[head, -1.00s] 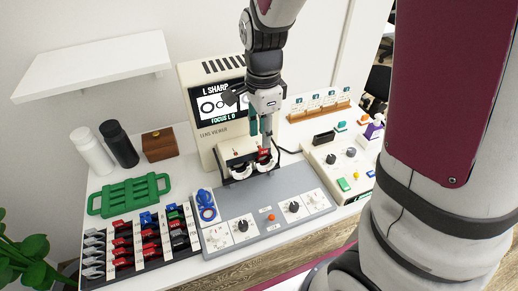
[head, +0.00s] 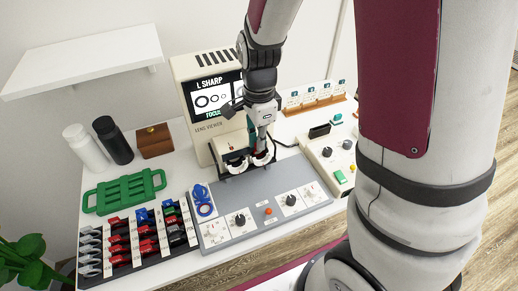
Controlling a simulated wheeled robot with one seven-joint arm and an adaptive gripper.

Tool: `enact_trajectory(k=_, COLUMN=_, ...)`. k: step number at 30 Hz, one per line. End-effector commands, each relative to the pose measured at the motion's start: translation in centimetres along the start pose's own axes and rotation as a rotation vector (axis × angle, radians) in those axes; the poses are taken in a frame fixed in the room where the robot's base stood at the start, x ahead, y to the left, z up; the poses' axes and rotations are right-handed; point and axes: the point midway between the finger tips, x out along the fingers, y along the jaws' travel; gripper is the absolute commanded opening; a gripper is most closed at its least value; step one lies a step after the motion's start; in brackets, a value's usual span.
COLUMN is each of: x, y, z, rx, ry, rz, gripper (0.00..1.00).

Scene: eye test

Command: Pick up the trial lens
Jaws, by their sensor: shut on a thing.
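My gripper (head: 262,143) points down at the front of the cream lens viewer (head: 206,142). It is shut at the right-hand holder of the viewer's trial frame, on what looks like a trial lens (head: 263,158) with a red tab. The fingers hide most of the tab, and I cannot tell whether the lens is still seated in the holder. The left-hand holder (head: 235,165) shows a pale round rim. More trial lenses with red, blue, green and white tabs lie in the black rack (head: 152,262) at front left.
A grey control panel (head: 262,195) with knobs lies in front of the viewer. A blue ringed item (head: 203,201), a green tray (head: 124,191), two bottles (head: 113,140) and a wooden box (head: 155,141) stand left. A cream knob box (head: 327,157) is close on the right.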

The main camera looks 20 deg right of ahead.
Motion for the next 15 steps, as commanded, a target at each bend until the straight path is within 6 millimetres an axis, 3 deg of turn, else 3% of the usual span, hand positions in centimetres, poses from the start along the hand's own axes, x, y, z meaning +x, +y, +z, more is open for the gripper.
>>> enact_trajectory(k=8, x=-0.2, y=0.0, z=0.0, rx=0.000, ry=0.000, rz=-0.001, gripper=0.00)
enact_trajectory(k=15, x=-2.0, y=0.0, z=0.1, rx=-0.001, ry=-0.001, rz=-0.003, gripper=0.00)
